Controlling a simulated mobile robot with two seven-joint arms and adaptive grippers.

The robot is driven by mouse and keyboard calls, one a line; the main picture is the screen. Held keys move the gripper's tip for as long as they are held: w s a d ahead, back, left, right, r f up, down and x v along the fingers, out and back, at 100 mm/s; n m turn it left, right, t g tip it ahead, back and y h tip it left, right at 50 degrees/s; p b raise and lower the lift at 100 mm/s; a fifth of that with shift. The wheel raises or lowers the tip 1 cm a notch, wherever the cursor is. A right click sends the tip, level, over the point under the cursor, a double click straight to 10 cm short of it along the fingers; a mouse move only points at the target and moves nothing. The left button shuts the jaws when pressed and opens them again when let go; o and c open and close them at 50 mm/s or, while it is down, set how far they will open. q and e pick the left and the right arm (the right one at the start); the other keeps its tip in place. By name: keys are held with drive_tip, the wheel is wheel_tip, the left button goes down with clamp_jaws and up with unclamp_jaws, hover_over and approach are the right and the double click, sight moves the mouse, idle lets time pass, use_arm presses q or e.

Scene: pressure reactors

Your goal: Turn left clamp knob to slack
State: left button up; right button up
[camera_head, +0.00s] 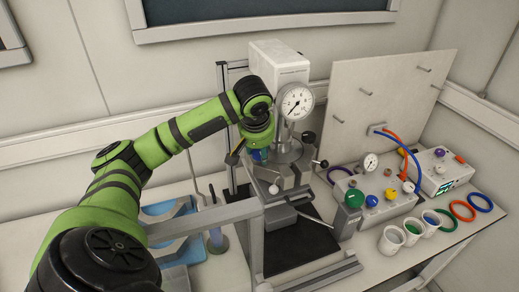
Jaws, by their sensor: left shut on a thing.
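The pressure reactor (290,150) stands on a black base, with a round white gauge (297,101) on top. My left arm reaches in from the left, and my left gripper (258,156) points down at the left side of the reactor head. It is shut at the place of the left clamp knob, which is hidden behind the gripper. Two other dark ball-ended handles show on the right side: an upper one (310,135) and a lower one (324,163). My right gripper is not in view.
A control box (375,200) with coloured knobs stands right of the reactor under an upright pale panel (385,95). Several small cups and coloured rings (462,211) lie at the right. A blue tray (165,208) is at the left, behind a grey metal frame (205,218).

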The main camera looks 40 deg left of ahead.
use_arm(q)
drive_tip(key=shift+w+a+r, duration=0.1)
drive_tip(key=shift+a+r, duration=0.1)
drive_tip(key=shift+r, duration=0.05)
drive_tip(key=o, duration=1)
drive_tip(key=shift+o, duration=0.5)
drive_tip(key=shift+w+a+f, duration=0.1)
drive_tip(key=shift+f, duration=0.15)
drive_tip(key=v, duration=1.2)
drive_tip(key=shift+f, duration=0.1)
